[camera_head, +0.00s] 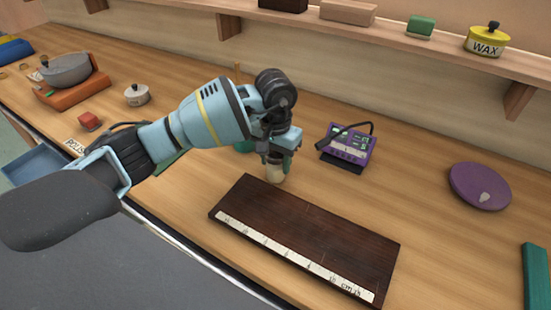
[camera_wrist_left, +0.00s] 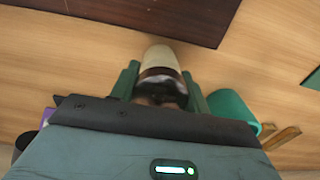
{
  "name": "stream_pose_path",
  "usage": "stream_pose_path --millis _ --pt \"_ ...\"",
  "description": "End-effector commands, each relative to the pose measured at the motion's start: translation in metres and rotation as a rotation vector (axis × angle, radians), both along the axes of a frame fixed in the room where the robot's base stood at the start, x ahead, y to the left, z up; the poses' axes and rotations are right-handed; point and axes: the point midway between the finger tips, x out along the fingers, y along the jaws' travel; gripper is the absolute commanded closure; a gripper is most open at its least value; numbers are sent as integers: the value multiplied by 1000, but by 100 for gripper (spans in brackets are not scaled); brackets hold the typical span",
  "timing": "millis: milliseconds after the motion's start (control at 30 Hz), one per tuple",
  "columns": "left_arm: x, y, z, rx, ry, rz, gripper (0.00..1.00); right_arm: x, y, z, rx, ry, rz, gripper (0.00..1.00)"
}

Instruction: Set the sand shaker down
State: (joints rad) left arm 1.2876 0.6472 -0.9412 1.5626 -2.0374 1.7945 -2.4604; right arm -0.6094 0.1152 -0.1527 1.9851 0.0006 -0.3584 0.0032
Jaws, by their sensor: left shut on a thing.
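The sand shaker (camera_head: 275,174) is a small cream cylinder just behind the dark board in the head view. In the left wrist view the shaker (camera_wrist_left: 161,57) shows its cream end, with a dark band and a glossy part nearer the palm. My left gripper (camera_head: 277,162) is shut on it, with a green finger on each side in the wrist view (camera_wrist_left: 160,87). The shaker looks roughly upright and close to the bench top. I cannot tell whether its base touches the wood. My right gripper is in neither view.
The dark board (camera_head: 310,232) with a white marked strip lies in front of the shaker. A teal cylinder (camera_wrist_left: 233,111) is beside the gripper. A purple device (camera_head: 346,147) and purple disc (camera_head: 480,187) stand to the right, with bare bench (camera_head: 415,190) between them. A shelf runs behind.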

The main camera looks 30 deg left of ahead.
Motion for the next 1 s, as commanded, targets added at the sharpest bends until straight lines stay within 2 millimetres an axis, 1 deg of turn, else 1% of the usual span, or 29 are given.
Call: stream_pose_path --millis 67,100,233,500,600,667,767,1000 --pt "0 0 -4 0 1 0 83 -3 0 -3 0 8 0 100" --pt "0 0 -3 0 1 0 49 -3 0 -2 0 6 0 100" --pt "0 0 -2 0 1 0 32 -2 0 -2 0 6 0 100" --pt "0 0 -2 0 1 0 32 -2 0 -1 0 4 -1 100" --pt "0 0 4 0 -1 0 32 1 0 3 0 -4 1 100" --pt "1 0 9 0 -1 0 32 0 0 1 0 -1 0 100" --pt "1 0 24 0 -3 1 32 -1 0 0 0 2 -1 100" --pt "1 0 72 0 -2 1 32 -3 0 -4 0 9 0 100"
